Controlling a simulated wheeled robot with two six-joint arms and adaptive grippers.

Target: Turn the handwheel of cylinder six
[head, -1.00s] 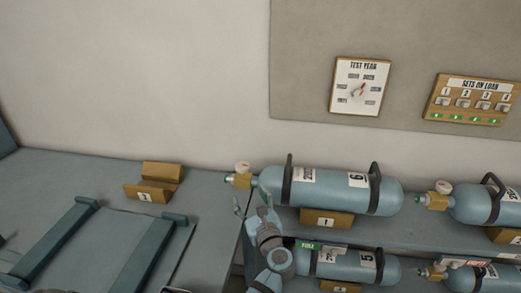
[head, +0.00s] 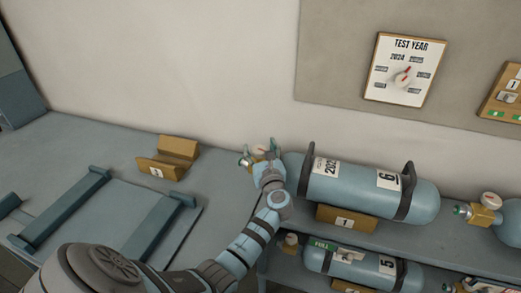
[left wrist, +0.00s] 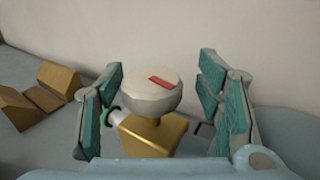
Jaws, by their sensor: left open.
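Cylinder six (head: 365,188) is a blue-grey tank lying on the shelf, with a "6" label and two dark straps. Its brass valve (left wrist: 155,137) carries a pale, many-sided handwheel (left wrist: 152,93) with a red mark on top. My left gripper (head: 261,152) is at the valve end of the cylinder and partly covers it in the head view. In the left wrist view the teal-padded fingers of the left gripper (left wrist: 165,100) are open, one on each side of the handwheel, with gaps visible. My right gripper is not in view.
Cylinder five (head: 350,266) lies on the lower shelf, below cylinder six. Another valve (head: 486,212) is at the right. A wooden cradle (head: 168,160) and a blue frame (head: 65,212) sit on the left bench. A "TEST YEAR" board (head: 405,70) hangs on the wall.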

